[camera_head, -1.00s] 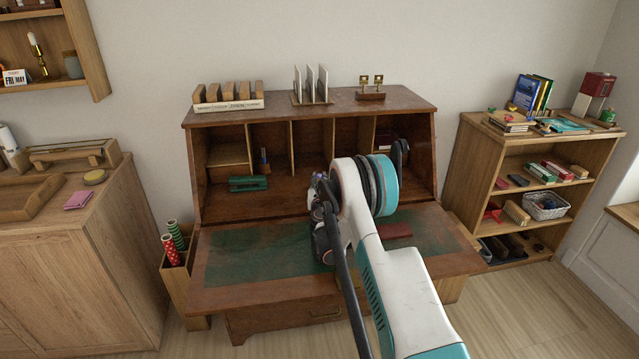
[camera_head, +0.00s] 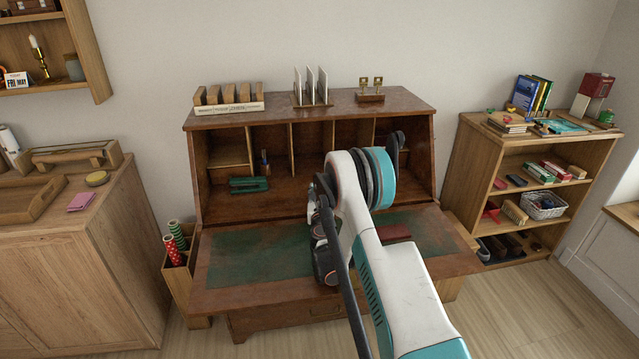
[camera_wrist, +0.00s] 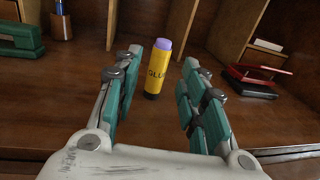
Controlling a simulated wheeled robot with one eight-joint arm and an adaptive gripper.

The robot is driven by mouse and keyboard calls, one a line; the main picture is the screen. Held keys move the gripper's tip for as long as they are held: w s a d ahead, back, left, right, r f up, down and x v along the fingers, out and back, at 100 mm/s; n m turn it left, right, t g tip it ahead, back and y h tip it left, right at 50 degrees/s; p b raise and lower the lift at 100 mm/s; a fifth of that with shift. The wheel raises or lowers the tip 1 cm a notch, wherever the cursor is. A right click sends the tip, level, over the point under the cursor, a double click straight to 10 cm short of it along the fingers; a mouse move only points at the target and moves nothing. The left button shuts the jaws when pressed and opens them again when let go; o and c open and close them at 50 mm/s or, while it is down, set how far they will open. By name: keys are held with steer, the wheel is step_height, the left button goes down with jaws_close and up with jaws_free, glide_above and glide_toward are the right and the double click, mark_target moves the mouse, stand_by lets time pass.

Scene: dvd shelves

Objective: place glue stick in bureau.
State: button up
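The bureau (camera_head: 215,205) stands open against the wall with its green-topped writing flap (camera_head: 262,252) down. In the wrist view a yellow glue stick (camera_wrist: 156,72) with a purple cap stands upright on the bureau's wooden inner floor (camera_wrist: 70,95), in front of the compartments. My gripper (camera_wrist: 167,75) is open. Its teal-padded fingers are on either side of the glue stick in the picture, with visible gaps on both sides. In the head view my arm hides the glue stick and most of my gripper (camera_head: 318,225).
A green stapler (camera_head: 249,184) and a small pen holder (camera_head: 264,168) are on the left inside the bureau. A red and black object (camera_wrist: 252,78) lies to the right of the glue stick. A dark red item (camera_head: 394,232) lies on the flap. Wooden dividers (camera_wrist: 180,22) stand behind.

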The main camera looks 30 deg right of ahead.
steer(key=v, duration=0.5)
steer(key=shift+a+r, duration=0.1)
steer(key=s+a+r+n+y, duration=0.1)
steer(key=a+r+n+y, duration=0.2)
steer(key=a+r+n, duration=0.45)
steer(key=s+a+r+n+y, duration=0.1)
steer(key=a+r+n+y, duration=0.3)
steer(key=r, duration=0.6)
steer(key=s+a+r+n+y, duration=0.1)
steer(key=s+a+r+n, duration=0.1)
steer(key=a+r+n, duration=0.45)
steer(key=s+a+r+n+g+y, duration=0.1)
steer(key=s+a+r+n+g, duration=0.15)
steer(key=s+n, duration=0.3)
steer(key=s+a+r+n+g+y, duration=0.1)
steer(key=s+a+r+n, duration=0.25)
steer(key=s+n, duration=0.2)
steer(key=s+d+f+n+g, duration=0.1)
steer(key=s+n, duration=0.3)
steer(key=s, duration=0.6)
steer(key=s+f+n+g+h, duration=0.1)
steer(key=s+f+n+g, duration=0.2)
steer(key=s, duration=0.7)
steer(key=s+d+f+n+g+h, duration=0.1)
steer(key=s+n, duration=0.4)
steer(key=s, duration=0.5)
steer(key=shift+d+f+g, duration=0.3)
steer(key=shift+f+g, duration=0.15)
steer(key=shift+f, duration=0.5)
